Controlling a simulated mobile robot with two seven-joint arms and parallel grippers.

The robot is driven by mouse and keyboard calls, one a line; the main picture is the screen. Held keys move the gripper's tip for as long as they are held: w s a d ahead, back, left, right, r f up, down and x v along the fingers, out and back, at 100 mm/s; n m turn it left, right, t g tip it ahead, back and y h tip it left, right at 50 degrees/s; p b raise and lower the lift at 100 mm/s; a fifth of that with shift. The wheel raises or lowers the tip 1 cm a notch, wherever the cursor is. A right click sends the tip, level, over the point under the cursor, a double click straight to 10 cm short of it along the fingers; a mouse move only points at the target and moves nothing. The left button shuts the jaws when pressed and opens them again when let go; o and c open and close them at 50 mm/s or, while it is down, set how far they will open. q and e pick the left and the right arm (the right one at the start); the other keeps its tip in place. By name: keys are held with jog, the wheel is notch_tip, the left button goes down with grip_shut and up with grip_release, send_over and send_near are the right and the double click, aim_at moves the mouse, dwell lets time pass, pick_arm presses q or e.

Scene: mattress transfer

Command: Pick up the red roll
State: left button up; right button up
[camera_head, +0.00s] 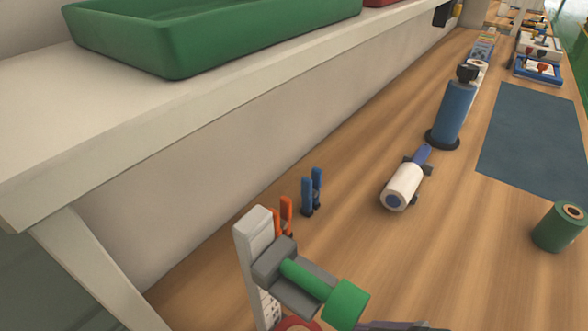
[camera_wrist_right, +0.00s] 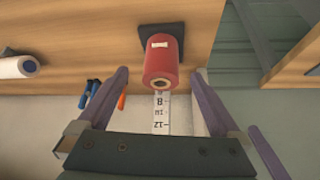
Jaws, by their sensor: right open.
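The red roll (camera_wrist_right: 163,62) shows in the right wrist view in front of a dark square piece on the wooden surface, with a small white mark on its side. My right gripper (camera_wrist_right: 161,74) is open, with one finger on each side of the roll. Gaps show between the fingers and the roll, so it is not gripped. In the head view, a small red curved part (camera_head: 298,325), probably the roll, shows at the bottom edge; most of it is cut off. My left gripper is not in view.
A white marked strip (camera_wrist_right: 161,112) lies close to the red roll. Orange (camera_head: 286,212) and blue (camera_head: 307,193) handled tools stand nearby. A green-headed tool (camera_head: 345,302), a white roll (camera_head: 402,187), a blue cylinder (camera_head: 454,112) and a green roll (camera_head: 558,228) are on the bench.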

jog(key=x, duration=0.3)
jog(key=shift+a+f+b, duration=0.1)
jog(key=shift+f+b, duration=0.25)
jog(key=b+x, duration=0.1)
jog(key=x, duration=0.4)
jog(key=shift+w+a+f+b, duration=0.15)
jog(key=shift+a+f+b, duration=0.1)
jog(key=shift+b, duration=0.05)
jog(key=shift+r, duration=0.1)
grip_shut()
